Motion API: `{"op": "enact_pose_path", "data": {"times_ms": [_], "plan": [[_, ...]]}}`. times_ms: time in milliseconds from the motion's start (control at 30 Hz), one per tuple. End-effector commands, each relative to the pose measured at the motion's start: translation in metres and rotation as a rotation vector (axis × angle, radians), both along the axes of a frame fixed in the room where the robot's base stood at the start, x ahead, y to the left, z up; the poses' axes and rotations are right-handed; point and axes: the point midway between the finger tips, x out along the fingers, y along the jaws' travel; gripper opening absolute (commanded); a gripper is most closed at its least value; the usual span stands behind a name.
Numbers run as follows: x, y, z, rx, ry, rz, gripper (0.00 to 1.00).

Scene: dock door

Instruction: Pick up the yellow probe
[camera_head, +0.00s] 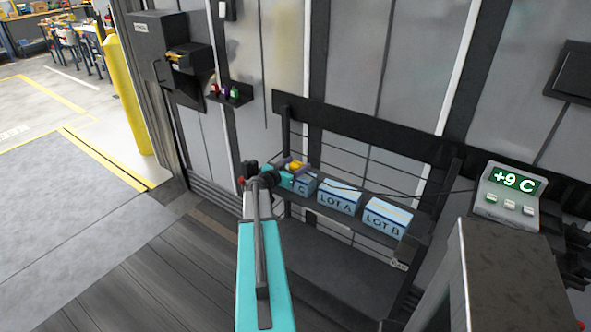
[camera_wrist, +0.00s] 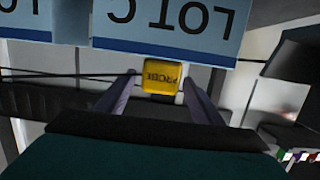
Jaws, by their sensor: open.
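The yellow probe (camera_head: 295,166) shows at the top of the LOT C box (camera_head: 304,185), at the left end of the rack shelf. In the wrist view the picture is upside down, and the probe (camera_wrist: 161,79), with its PROBE label, lies between the two fingers of my gripper (camera_wrist: 159,80). A gap shows on each side of it, so the fingers are open around it and not closed on it. In the head view my gripper (camera_head: 293,164) is at the LOT C box and partly hides it and the probe.
The LOT A box (camera_head: 338,197) and LOT B box (camera_head: 387,217) stand to the right on the shelf. A thin dark cable runs over them towards a display (camera_head: 508,191) reading +9 C. The rack's back rail (camera_head: 365,133) and the wall are close behind.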

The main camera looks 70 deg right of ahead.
Motion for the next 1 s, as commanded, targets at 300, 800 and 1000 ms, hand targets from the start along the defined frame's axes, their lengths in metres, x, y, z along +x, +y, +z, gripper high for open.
{"op": "enact_pose_path", "data": {"times_ms": [300,800,1000], "plan": [[0.000,0.000,0.000,0.000,0.000,0.000,0.29],[0.001,0.000,0.003,-0.001,0.000,0.000,0.09],[0.000,0.000,0.013,-0.002,-0.001,0.001,0.09]]}}
